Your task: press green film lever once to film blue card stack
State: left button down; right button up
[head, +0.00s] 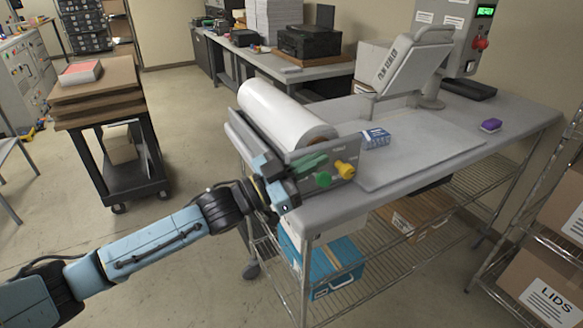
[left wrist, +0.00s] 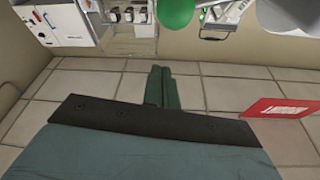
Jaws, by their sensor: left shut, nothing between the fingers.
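The green film lever shows a round green knob (head: 323,179) on the front left end of the bench, beside a yellow knob (head: 345,168). A green knob (left wrist: 175,12) also shows at the top of the left wrist view. The blue card stack (head: 376,138), blue and white, rests on the bench behind the knobs. My left gripper (head: 310,163) is shut and empty, close to the green knob; contact cannot be told. Its closed fingers (left wrist: 161,88) show in the left wrist view, below the knob. My right gripper is not in view.
A white film roll (head: 285,115) lies along the bench's left side. The film sealer (head: 410,62) stands at the back, and a purple block (head: 491,125) lies at right. A dark cart (head: 128,165) with brown boards stands at left. Open floor separates cart and bench.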

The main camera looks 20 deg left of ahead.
aim_at(316, 174)
pick_arm(q)
jog(key=shift+w+d+f, duration=0.1)
jog(key=shift+w+f, duration=0.15)
jog(key=shift+f, duration=0.35)
jog(key=shift+w+a+f, duration=0.1)
jog(key=shift+w+f, duration=0.15)
jog(key=shift+f, duration=0.35)
jog(key=shift+w+d+f, duration=0.1)
jog(key=shift+w+f, duration=0.15)
jog(key=shift+f, duration=0.35)
